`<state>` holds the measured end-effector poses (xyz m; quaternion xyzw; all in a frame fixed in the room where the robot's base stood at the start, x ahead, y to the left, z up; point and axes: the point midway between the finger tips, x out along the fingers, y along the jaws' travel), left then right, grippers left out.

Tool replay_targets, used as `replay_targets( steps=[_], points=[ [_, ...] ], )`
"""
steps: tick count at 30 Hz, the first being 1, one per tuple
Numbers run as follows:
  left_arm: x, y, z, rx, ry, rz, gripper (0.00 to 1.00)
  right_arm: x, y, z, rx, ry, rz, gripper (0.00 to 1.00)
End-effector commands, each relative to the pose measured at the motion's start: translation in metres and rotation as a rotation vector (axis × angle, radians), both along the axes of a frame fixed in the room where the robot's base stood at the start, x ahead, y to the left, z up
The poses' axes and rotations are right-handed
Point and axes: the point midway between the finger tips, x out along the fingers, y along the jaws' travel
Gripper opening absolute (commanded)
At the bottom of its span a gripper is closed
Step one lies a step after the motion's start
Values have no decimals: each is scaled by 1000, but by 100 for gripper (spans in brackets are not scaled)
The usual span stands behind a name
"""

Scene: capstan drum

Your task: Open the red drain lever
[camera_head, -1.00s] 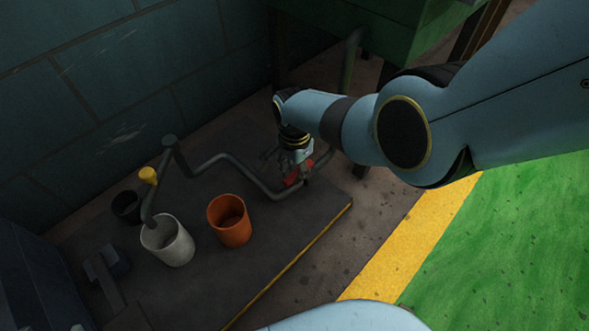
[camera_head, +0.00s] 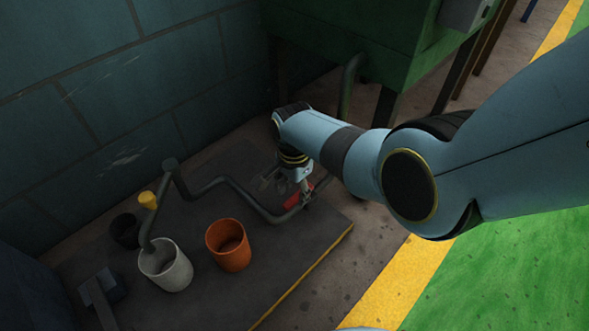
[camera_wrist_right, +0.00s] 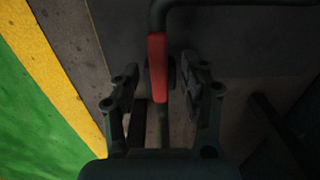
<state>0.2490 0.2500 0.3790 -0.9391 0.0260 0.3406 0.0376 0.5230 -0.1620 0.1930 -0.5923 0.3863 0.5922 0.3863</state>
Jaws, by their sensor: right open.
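The red drain lever (camera_head: 293,201) sits on a dark grey pipe (camera_head: 232,182) low over the dark platform, partly hidden by my right gripper in the head view. My right gripper (camera_head: 299,187) points down at it. In the right wrist view the red lever (camera_wrist_right: 157,66) stands between the open fingers of my right gripper (camera_wrist_right: 160,88), with a gap on each side. The left finger looks nearer to the lever's lower part; I cannot tell whether anything touches. My left gripper is not in view.
An orange bucket (camera_head: 228,245), a white bucket (camera_head: 166,266) and a black bucket (camera_head: 125,230) stand on the platform (camera_head: 275,276). A green tank (camera_head: 345,40) stands behind; a brick wall (camera_head: 110,100) bounds the left.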

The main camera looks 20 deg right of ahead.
Motion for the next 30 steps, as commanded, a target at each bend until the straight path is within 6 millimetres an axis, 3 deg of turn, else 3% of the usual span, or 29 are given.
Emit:
replay_targets(
  steps=[15, 21, 30],
  points=[
    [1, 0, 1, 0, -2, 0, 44, 0, 0, 90, 0, -3, -1, 44],
    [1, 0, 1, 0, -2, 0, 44, -1, 0, 102, 0, 0, -1, 44],
    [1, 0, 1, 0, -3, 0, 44, -1, -1, 102, 0, 0, -1, 44]
  ],
)
